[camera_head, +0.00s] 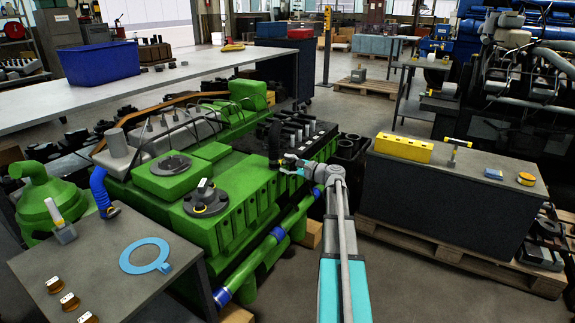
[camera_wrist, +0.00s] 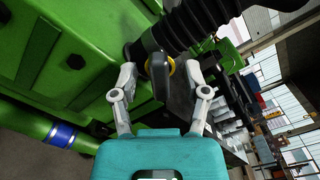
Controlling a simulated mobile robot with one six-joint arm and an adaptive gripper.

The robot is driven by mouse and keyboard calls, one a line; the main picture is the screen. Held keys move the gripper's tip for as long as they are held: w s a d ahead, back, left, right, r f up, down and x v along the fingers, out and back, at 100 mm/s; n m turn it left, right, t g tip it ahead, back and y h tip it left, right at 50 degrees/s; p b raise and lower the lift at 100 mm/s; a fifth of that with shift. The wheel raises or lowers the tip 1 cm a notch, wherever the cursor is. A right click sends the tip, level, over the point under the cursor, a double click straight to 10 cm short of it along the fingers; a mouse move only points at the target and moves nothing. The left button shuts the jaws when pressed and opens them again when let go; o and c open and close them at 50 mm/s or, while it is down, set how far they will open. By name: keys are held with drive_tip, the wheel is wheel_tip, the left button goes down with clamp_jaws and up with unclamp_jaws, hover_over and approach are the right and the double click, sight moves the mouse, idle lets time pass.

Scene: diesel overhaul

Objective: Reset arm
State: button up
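My arm reaches forward from the bottom of the head view to the right side of the green engine (camera_head: 235,190). My gripper (camera_head: 287,164) is beside a black ribbed hose (camera_head: 274,145) at the engine's edge. In the wrist view my gripper (camera_wrist: 160,75) is open, its two grey fingers spread apart. A black rounded part with a yellow ring (camera_wrist: 160,72) lies between or just beyond the fingers, with gaps visible on both sides. The ribbed hose (camera_wrist: 200,18) runs above it. Whether a finger touches the part cannot be told.
A grey table with a blue ring gauge (camera_head: 147,256) stands at left front. A dark bench with a yellow block (camera_head: 404,148) stands right, on a wooden pallet (camera_head: 450,254). A long white table with a blue bin (camera_head: 98,62) is behind. Floor near my arm is partly clear.

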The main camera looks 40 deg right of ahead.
drive_tip(key=o, duration=0.3)
drive_tip(key=shift+o, duration=0.2)
drive_tip(key=shift+s, duration=0.1)
drive_tip(key=shift+v, duration=2.5)
